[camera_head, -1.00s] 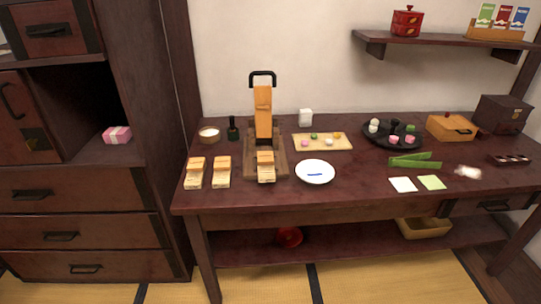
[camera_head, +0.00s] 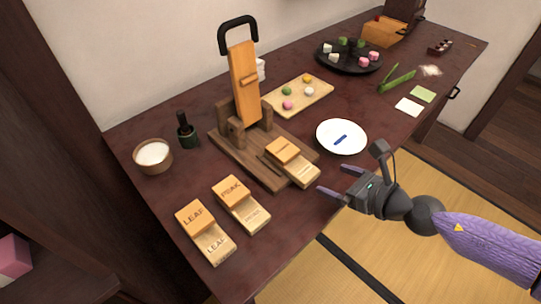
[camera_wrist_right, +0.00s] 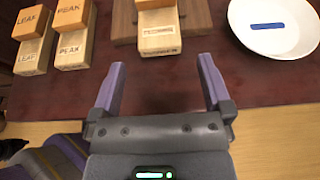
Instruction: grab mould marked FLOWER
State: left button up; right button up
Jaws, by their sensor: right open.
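Three two-part wooden moulds show. One mould (camera_head: 304,174) sits on the front of the dark press base; its label is too blurred to read surely in the head view and in the right wrist view (camera_wrist_right: 160,42). The LEAF mould (camera_head: 213,244) and the PEAK mould (camera_head: 254,217) stand on the table to its left; they also show in the wrist view as LEAF (camera_wrist_right: 31,55) and PEAK (camera_wrist_right: 72,50). My right gripper (camera_head: 333,178) is open and empty at the table's front edge, right of the press mould; in the wrist view its fingers (camera_wrist_right: 161,63) point toward that mould. My left gripper is out of view.
The wooden press (camera_head: 244,85) rises behind the mould. A white plate (camera_head: 352,131) lies close to the right of it.

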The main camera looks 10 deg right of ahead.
aim_at(301, 168)
jog(key=b+x, duration=0.1)
jog(key=x, duration=0.8)
jog(key=shift+w+a+f, duration=0.1)
jog(key=shift+a+f, duration=0.1)
jog(key=c, duration=1.1)
